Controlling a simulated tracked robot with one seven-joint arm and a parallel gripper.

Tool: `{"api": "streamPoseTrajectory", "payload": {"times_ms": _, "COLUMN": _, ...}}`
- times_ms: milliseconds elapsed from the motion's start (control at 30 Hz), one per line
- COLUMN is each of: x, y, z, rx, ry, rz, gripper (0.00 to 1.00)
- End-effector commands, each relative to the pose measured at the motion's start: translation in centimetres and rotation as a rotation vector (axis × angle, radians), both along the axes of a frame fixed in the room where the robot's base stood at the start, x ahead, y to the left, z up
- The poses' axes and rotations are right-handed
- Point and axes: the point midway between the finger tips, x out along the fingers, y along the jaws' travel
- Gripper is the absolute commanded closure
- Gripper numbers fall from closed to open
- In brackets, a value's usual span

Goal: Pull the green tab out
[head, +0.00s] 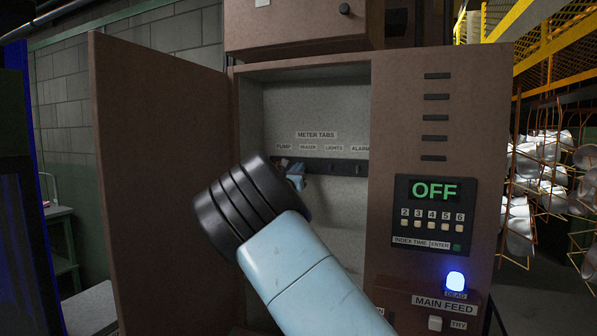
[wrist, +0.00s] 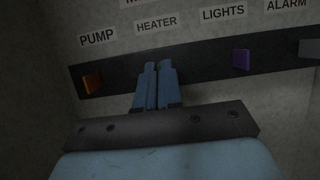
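My gripper (wrist: 158,68) is in front of the dark tab strip (wrist: 200,71), below the HEATER label (wrist: 157,24). Its two blue fingers are close together with only a thin dark gap between them. No green tab shows in either view; the strip behind my fingertips is hidden, and I cannot tell whether anything is between them. In the head view my gripper (head: 294,176) reaches into the open cabinet, mostly behind my wrist.
An orange tab (wrist: 92,83) sits under PUMP, a purple tab (wrist: 241,59) under LIGHTS and a grey tab (wrist: 309,48) under ALARM. The cabinet door (head: 160,180) stands open at left. A panel (head: 432,215) reading OFF and a lit blue lamp (head: 455,281) are at right.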

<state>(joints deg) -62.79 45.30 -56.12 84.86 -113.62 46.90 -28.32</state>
Motion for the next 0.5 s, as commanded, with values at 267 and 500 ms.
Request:
{"api": "streamPoseTrajectory", "payload": {"times_ms": 267, "x": -0.01, "y": 0.07, "z": -0.01, "rx": 0.0, "ry": 0.0, "rz": 0.001, "gripper": 0.7}}
{"api": "streamPoseTrajectory", "payload": {"times_ms": 500, "x": -0.08, "y": 0.04, "z": -0.07, "rx": 0.0, "ry": 0.001, "rz": 0.0, "gripper": 0.7}}
